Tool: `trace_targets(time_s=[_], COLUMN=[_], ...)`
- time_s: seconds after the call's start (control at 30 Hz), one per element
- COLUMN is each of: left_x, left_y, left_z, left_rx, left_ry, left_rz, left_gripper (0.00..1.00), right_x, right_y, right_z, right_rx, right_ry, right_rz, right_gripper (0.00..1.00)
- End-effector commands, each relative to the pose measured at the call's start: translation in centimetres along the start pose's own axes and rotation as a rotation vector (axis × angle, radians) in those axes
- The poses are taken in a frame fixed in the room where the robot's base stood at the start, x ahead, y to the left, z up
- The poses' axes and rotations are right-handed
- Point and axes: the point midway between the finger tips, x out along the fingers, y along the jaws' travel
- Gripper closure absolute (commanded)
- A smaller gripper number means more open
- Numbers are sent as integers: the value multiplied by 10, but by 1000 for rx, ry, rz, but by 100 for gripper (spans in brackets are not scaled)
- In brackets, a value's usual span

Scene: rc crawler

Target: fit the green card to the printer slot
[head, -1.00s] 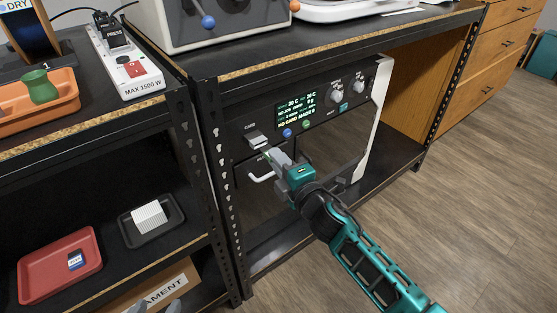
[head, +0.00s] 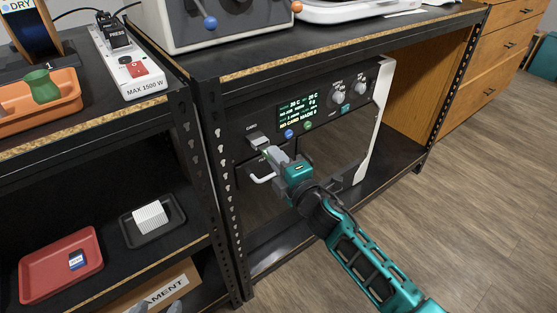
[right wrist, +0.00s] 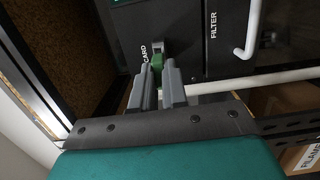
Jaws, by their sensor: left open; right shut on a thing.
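The printer (head: 330,150) stands on the shelf under the worktop, with a dark front panel and a lit screen reading NO CARD. Its card slot (head: 257,140) is a grey holder at the panel's left, marked CARD. My right gripper (head: 270,155) is shut on the green card, just in front of the slot. In the right wrist view the green card (right wrist: 157,61) sticks out past the fingertips (right wrist: 160,76), in line with the slot opening. Whether its edge is inside the slot I cannot tell. My left gripper (head: 158,308) barely shows at the bottom edge, open and empty.
A white handle (head: 263,179) projects below the slot, beside the right gripper. A red tray (head: 45,290) with a blue card and a black tray (head: 135,238) with a white ribbed block sit on the left shelf. A box marked FILAMENT (head: 190,272) is below.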

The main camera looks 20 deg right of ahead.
Motion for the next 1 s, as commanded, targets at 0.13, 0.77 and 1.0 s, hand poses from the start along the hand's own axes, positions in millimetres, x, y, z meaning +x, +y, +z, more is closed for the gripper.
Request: trace_targets(time_s=[0.13,0.77,1.0], left_x=[0,2,2], left_y=[0,0,0], left_z=[1,3,3], left_rx=[0,-1,0], left_ry=[0,0,0], left_rz=[0,0,0], left_gripper=[40,40,40], right_x=[4,16,16], right_y=[1,0,0], right_z=[-1,-2,-2], right_rx=[0,0,0], right_ry=[0,0,0], right_rz=[1,0,0], right_gripper=[100,78,57])
